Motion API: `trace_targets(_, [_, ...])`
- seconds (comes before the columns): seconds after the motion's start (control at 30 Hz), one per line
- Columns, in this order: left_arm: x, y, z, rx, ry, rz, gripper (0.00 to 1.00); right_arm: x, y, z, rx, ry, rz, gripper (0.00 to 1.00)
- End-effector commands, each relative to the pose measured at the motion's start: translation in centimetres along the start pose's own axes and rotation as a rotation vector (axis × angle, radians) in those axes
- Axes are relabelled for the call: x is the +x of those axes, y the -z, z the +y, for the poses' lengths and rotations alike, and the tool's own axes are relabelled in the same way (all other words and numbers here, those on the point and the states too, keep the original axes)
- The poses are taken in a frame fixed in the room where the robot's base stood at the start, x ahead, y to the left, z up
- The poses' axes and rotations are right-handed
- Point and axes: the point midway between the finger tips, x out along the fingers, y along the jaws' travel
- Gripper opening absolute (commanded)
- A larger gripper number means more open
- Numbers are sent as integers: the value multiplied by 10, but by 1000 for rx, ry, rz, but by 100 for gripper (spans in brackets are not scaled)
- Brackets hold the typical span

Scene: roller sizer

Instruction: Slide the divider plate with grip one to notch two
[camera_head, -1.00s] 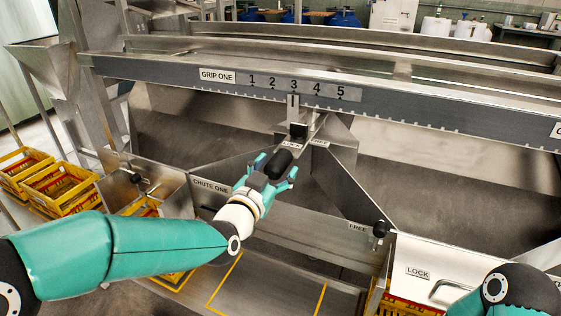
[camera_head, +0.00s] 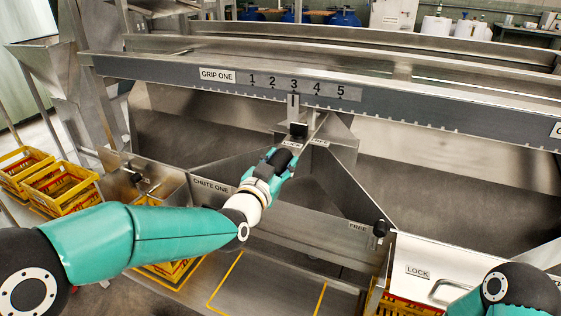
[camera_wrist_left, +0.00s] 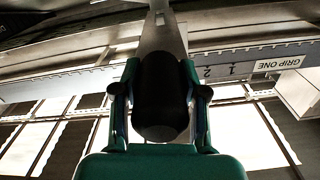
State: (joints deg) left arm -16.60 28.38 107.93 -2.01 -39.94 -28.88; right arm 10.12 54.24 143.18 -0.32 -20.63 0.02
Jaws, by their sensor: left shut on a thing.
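The notch rail (camera_head: 200,90) runs across the head view, with a GRIP ONE label (camera_head: 217,76) and a number scale (camera_head: 298,87) from 1 to 5. A light pointer (camera_head: 292,104) stands below the 3, with a black block (camera_head: 298,130) under it. My left gripper (camera_head: 281,160) is just in front of the divider. It is shut on a black rounded grip (camera_head: 283,157), which also shows between the fingers in the left wrist view (camera_wrist_left: 160,97). The divider plate's metal (camera_wrist_left: 161,35) extends beyond the grip there. The fingers partly hide the grip. My right gripper is out of view.
The CHUTE ONE panel (camera_head: 211,184) lies left of my left gripper. A FREE label with a black knob (camera_head: 379,229) and a LOCK panel (camera_head: 440,258) are at right. Yellow crates (camera_head: 60,187) stand at left. Sloped metal walls flank the divider.

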Motion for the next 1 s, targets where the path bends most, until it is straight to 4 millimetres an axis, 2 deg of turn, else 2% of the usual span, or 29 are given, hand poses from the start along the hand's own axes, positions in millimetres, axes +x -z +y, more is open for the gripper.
trace_targets(0.23, [0,-3,-5,-1,2,1,0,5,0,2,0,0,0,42])
trace_targets(0.43, [0,-13,-41,2,8,5,0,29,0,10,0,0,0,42])
trace_targets(0.57, [0,-14,-58,0,5,1,0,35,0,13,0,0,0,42])
trace_targets(0.87, [0,-12,-60,-1,2,-1,0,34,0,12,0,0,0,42])
trace_targets(0.9, [0,-12,-60,-1,1,-1,46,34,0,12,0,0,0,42])
trace_targets(1.0, [0,-12,-60,0,1,-1,62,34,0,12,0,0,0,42])
